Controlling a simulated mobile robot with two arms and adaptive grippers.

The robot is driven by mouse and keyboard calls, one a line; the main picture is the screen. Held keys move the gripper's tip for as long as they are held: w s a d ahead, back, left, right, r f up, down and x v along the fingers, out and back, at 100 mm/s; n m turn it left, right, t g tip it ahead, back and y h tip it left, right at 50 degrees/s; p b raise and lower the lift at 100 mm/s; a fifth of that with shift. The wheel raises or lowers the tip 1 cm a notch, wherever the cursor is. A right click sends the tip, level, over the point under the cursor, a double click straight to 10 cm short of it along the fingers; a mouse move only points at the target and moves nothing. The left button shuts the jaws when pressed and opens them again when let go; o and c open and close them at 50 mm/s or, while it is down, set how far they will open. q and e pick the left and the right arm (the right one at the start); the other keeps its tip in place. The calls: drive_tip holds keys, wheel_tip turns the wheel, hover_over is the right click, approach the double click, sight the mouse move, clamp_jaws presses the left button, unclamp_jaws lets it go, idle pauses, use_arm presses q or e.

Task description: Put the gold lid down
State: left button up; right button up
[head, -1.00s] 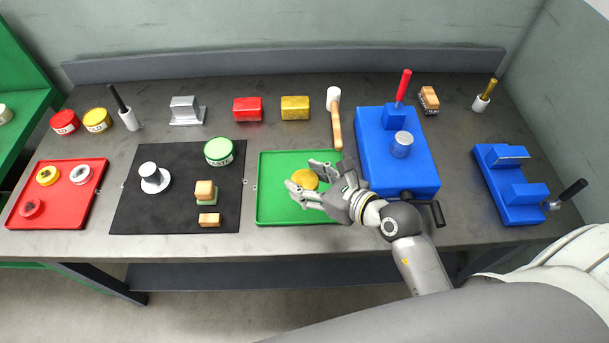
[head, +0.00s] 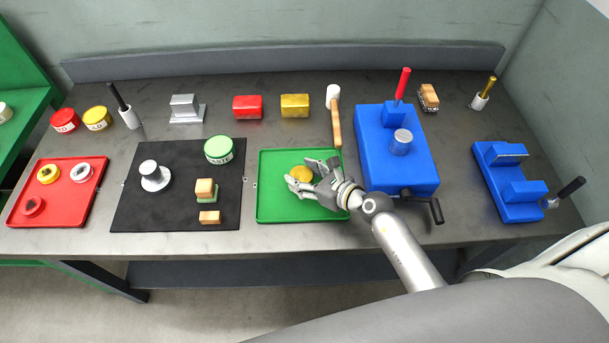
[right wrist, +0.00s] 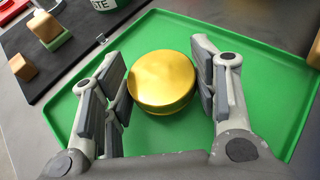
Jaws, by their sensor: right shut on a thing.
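The gold lid (head: 301,171) is a round, shiny yellow disc over the green tray (head: 275,208). In the right wrist view the lid (right wrist: 162,80) sits between the two fingers, with green tray surface around it. My right gripper (head: 299,175) is shut on the lid, one finger on each side. The lid looks flat and very low over the tray; I cannot tell whether its underside touches it. The fingers hide part of its rim in the head view. My left gripper is not in view.
A blue press (head: 397,165) stands right of the tray, with a crank at its front. A mallet (head: 336,120) lies behind the tray. A black mat (head: 150,210) with a paste tin (head: 218,150) and blocks is to the left. The tray is otherwise clear.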

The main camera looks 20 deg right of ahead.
drive_tip(key=shift+f, duration=0.2)
drive_tip(key=shift+f+b, duration=0.4)
drive_tip(key=shift+f, duration=0.2)
drive_tip(key=o, duration=0.8)
drive_tip(key=shift+o, duration=0.2)
drive_tip(key=shift+r, duration=0.2)
drive_tip(key=shift+r+p, duration=0.55)
drive_tip(key=b+v, duration=0.1)
drive_tip(key=v, duration=0.9)
drive_tip(key=shift+s+d+f+b, duration=0.1)
drive_tip(key=shift+s+d+b, duration=0.15)
drive_tip(key=shift+s+b, duration=0.1)
drive_tip(key=shift+s+d+r, duration=0.25)
drive_tip(key=shift+s+r, duration=0.1)
drive_tip(key=shift+s, duration=0.1)
